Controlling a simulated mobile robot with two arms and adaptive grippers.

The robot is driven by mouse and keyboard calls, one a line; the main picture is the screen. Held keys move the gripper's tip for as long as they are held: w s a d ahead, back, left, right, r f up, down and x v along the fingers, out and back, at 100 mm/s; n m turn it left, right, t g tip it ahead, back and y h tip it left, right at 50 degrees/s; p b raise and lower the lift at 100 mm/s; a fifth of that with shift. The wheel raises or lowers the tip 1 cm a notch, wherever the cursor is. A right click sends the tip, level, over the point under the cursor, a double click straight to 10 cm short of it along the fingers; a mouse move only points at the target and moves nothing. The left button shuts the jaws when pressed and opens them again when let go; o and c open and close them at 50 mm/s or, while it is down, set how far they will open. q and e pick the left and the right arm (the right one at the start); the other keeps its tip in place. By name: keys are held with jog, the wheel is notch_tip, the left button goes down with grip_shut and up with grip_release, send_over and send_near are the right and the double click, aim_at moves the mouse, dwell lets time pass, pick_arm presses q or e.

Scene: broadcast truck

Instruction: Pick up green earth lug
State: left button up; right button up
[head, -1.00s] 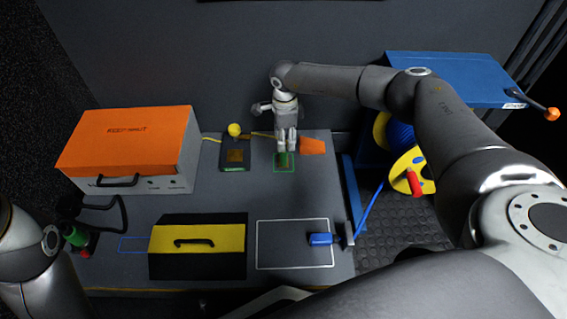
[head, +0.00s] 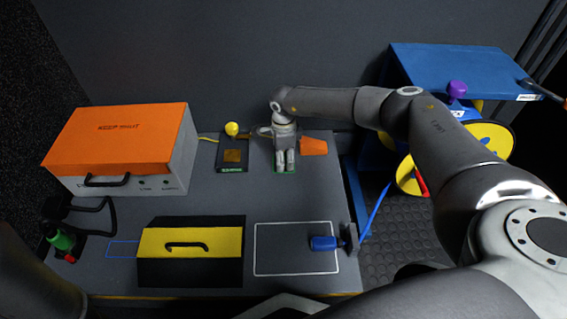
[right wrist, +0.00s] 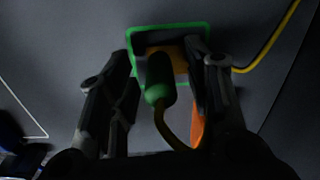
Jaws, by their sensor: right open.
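The green earth lug (right wrist: 158,85) shows in the right wrist view as a dark-topped green cylinder with a yellow-brown cable leaving its lower end. It is over the green-outlined square (right wrist: 208,28) on the bench. My right gripper (right wrist: 160,62) is open, with one finger on each side of the lug; I cannot tell whether either touches it. In the head view my right gripper (head: 285,167) points down over the green outline and hides the lug. My left gripper is not in view.
An orange-lidded case (head: 120,135) stands left on the bench (head: 205,195). A dark block with a brown square (head: 232,155) and an orange piece (head: 313,146) flank the gripper. A yellow-black box (head: 190,243) and blue plug (head: 323,243) sit in front. A green connector (head: 62,241) lies left.

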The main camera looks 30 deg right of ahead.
jog(key=shift+f, duration=0.1)
grip_shut()
dwell(0.3)
